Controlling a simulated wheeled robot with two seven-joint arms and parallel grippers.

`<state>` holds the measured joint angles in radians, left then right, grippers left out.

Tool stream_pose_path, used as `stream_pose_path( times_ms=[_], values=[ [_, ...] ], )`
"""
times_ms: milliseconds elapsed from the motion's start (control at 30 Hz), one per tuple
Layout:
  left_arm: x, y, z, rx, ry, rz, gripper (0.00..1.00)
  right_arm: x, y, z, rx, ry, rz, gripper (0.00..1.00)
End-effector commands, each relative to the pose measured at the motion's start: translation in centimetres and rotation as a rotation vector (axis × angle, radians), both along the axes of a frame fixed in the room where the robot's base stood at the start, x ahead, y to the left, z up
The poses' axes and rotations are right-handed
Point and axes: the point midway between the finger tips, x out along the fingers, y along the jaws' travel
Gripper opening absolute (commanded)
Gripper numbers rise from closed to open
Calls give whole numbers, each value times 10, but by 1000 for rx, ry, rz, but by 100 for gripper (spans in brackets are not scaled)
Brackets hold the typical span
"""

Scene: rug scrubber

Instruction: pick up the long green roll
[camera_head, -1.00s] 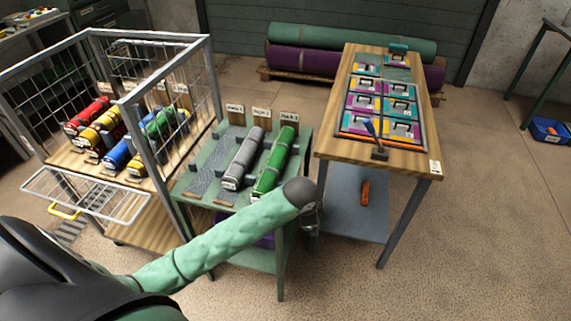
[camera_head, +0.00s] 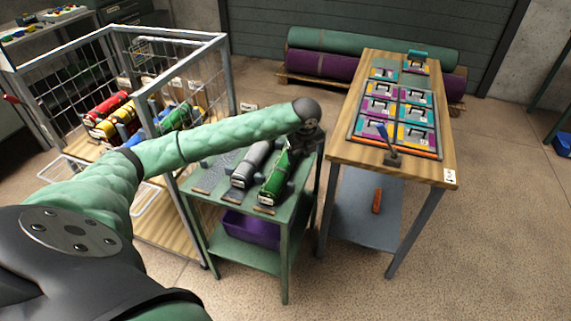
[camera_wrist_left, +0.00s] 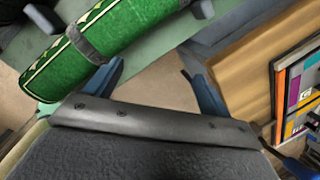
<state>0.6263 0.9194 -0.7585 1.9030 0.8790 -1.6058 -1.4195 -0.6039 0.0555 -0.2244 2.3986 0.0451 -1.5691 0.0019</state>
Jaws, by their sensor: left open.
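A green roll (camera_head: 275,182) with pale trim lies on the small green table, beside a grey roll (camera_head: 249,163). It also shows in the left wrist view (camera_wrist_left: 108,38), with a grey band around it. My left gripper (camera_head: 312,136) is above the far right end of this roll and partly hides it. In the left wrist view my left gripper (camera_wrist_left: 155,72) is open, with nothing between its fingers; the green roll is to the left of them. Another, longer dark green roll (camera_head: 370,50) lies at the back wall on top of a purple roll. My right gripper is not in view.
A wire-sided cart (camera_head: 212,75) with red, yellow, blue and green rolls stands at the left. A wooden table (camera_head: 437,165) with a board of coloured samples stands close on the right. A purple bin (camera_head: 250,230) is on the lower shelf.

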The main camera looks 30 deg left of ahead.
Motion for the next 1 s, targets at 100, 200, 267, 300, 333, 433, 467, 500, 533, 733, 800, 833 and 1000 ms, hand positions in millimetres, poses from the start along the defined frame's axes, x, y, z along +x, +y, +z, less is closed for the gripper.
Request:
stream_pose_path(
  times_ms=[100,200,267,300,333,433,467,500,533,733,800,833,1000],
  values=[
    [0,16,0,20,54,-148,82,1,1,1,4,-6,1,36],
    [0,29,1,30,99,-281,82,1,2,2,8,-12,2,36],
    [-1,37,1,32,125,-364,82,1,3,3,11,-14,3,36],
    [-1,43,2,33,142,-418,82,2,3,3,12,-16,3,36],
    [-2,46,2,32,153,-459,82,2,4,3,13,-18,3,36],
    [-3,59,4,28,188,-584,82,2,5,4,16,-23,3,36],
    [-4,62,5,25,195,-619,82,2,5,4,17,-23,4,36],
    [-4,66,5,21,204,-658,82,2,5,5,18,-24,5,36],
    [-5,69,5,18,211,-684,82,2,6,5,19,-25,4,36],
    [-6,77,6,9,229,-777,82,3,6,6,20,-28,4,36],
    [-6,77,1,8,230,-781,82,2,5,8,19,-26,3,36],
    [-6,77,-1,7,231,-782,82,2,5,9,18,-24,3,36],
    [-6,76,-17,8,230,-781,82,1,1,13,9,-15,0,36]
  ],
)
